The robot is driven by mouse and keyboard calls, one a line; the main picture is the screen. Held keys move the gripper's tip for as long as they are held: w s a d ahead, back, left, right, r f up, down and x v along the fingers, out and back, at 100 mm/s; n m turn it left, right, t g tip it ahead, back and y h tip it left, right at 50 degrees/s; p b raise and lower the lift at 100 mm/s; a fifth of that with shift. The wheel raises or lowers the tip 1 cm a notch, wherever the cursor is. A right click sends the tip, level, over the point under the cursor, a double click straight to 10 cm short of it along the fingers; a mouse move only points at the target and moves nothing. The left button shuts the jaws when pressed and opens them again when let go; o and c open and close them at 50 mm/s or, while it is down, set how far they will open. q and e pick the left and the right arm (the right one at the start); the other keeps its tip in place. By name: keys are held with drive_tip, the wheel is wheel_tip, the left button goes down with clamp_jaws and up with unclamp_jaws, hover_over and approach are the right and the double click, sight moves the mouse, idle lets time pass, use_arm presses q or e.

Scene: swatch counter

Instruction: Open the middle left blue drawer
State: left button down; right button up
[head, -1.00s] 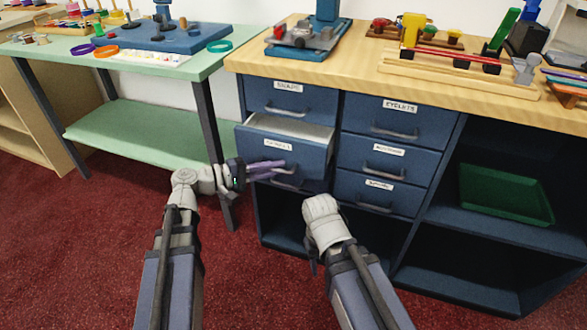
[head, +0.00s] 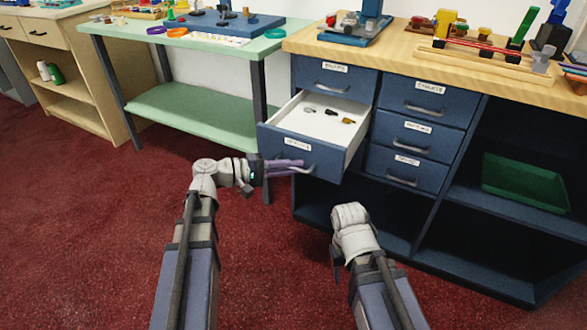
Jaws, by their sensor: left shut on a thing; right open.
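The middle left blue drawer (head: 290,146) of the cabinet is pulled well out, its white inside showing a few small items (head: 327,112). My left gripper (head: 287,165) has its purple fingers shut on the drawer's handle (head: 302,170), at the front of the drawer. The fingers hide part of the handle. My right gripper (head: 338,258) is open and empty, low in front of the cabinet's lower opening, apart from the drawers; its fingers are mostly hidden behind its wrist.
The drawer above (head: 333,80) and the right-hand drawers (head: 412,137) are shut. A green table (head: 190,110) stands left of the cabinet. A green tray (head: 525,184) lies on the right shelf. Red carpet (head: 90,240) is clear at left.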

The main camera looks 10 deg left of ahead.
idle(0.3)
use_arm(q)
drive_tip(key=c, duration=0.9)
unclamp_jaws()
drive_tip(key=shift+s+a, duration=0.1)
drive_tip(key=shift+a, duration=0.05)
drive_tip(key=p+v, duration=0.1)
drive_tip(key=v, duration=0.6)
drive_tip(key=shift+s+a+r, duration=0.1)
drive_tip(key=shift+s+a, duration=0.05)
drive_tip(key=shift+a, duration=0.1)
